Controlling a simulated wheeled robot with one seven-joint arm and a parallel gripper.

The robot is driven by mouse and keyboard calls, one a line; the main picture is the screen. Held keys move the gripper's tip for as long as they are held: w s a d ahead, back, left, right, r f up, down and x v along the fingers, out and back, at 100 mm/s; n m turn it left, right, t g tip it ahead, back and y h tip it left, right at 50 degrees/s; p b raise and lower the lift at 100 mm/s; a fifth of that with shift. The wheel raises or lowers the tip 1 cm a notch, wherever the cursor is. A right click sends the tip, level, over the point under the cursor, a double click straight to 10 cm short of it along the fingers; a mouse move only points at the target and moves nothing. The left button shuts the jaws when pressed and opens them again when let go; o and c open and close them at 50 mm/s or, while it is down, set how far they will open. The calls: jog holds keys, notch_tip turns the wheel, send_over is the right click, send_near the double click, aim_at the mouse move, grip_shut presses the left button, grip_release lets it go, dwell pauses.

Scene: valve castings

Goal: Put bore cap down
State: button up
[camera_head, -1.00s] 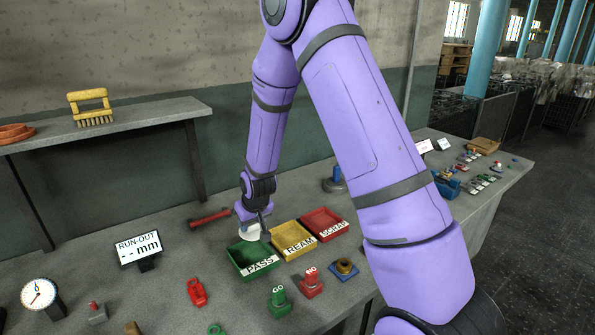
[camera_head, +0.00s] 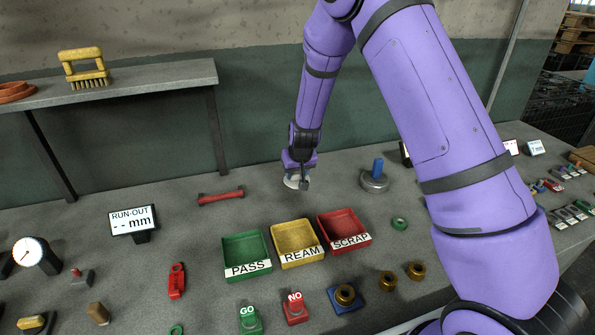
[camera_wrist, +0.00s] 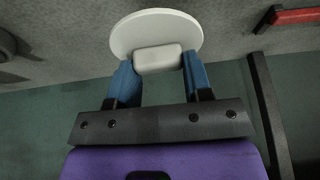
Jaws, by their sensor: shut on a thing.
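The bore cap (camera_wrist: 157,33) is a white round disc with a raised block on it. My gripper (camera_wrist: 158,72) is shut on that block with its two blue fingers in the wrist view. In the head view my gripper (camera_head: 298,182) is behind the yellow REAM tray, near the back of the bench, with the white cap (camera_head: 291,182) at its tip, partly hidden by the gripper. I cannot tell whether the cap touches the bench top.
Green PASS (camera_head: 246,257), yellow REAM (camera_head: 296,243) and red SCRAP (camera_head: 344,231) trays stand in front of my gripper. A red bar tool (camera_head: 221,196) lies to the left. A grey round base with a blue post (camera_head: 375,177) stands to the right. Bench around the cap is clear.

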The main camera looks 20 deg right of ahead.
jog(key=shift+f, duration=3.25)
jog(key=shift+f, duration=0.2)
jog(key=o, duration=1)
jog(key=v, duration=1)
jog(key=shift+s+r, duration=0.15)
jog(key=shift+r, duration=0.2)
